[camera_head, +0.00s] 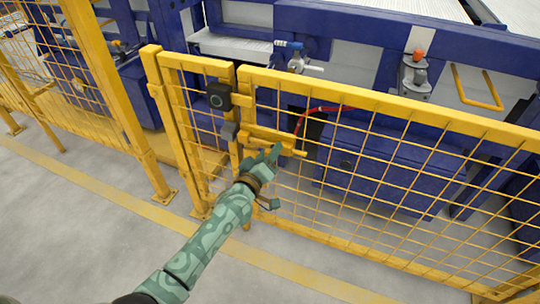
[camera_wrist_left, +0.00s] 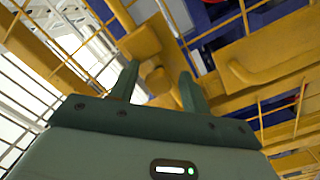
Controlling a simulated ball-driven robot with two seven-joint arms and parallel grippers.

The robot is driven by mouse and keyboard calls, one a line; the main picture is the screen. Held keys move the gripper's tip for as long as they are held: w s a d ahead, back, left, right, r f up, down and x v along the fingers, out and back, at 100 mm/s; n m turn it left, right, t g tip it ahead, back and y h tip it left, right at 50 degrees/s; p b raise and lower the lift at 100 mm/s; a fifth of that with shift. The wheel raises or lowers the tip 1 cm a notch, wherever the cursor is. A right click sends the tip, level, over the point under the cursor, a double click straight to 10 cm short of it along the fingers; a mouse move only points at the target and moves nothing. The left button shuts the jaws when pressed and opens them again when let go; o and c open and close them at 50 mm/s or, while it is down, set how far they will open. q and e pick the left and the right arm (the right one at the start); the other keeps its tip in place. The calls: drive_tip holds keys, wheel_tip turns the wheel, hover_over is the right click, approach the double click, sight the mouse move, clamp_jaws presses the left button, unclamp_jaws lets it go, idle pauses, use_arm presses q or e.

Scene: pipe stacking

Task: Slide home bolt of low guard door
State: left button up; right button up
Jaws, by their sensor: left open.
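The low guard door (camera_head: 385,112) is a yellow mesh panel in the middle and right of the head view, standing upright beside a yellow post. Its yellow bolt (camera_head: 262,134) lies across the frame near that post. My left gripper (camera_head: 268,156) is at the bolt, its fingers partly covering it. In the left wrist view the gripper (camera_wrist_left: 158,82) is open, with a small yellow knob (camera_wrist_left: 157,80) showing between the two green fingers. I cannot tell whether the fingers touch it. A yellow block (camera_wrist_left: 140,42) sits just beyond. The bolt's far end is hard to make out. My right gripper is not in view.
A black box with a ring (camera_head: 218,96) is fixed on the post above the bolt. Blue machinery (camera_head: 385,180) with a red hose (camera_head: 322,109) stands behind the mesh. More yellow fencing (camera_head: 110,95) is at left. The grey floor in front is clear.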

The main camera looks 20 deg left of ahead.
sight(255, 141)
use_arm(q)
drive_tip(key=shift+w, duration=0.1)
clamp_jaws()
drive_tip(key=a, duration=0.5)
drive_tip(key=shift+w+a+r, duration=0.1)
drive_tip(key=shift+a, duration=0.2)
drive_tip(key=shift+a+r, duration=0.1)
drive_tip(key=shift+a, duration=0.1)
drive_tip(key=shift+c, duration=0.6)
unclamp_jaws()
drive_tip(key=shift+o, duration=0.6)
drive_tip(key=shift+a, duration=0.15)
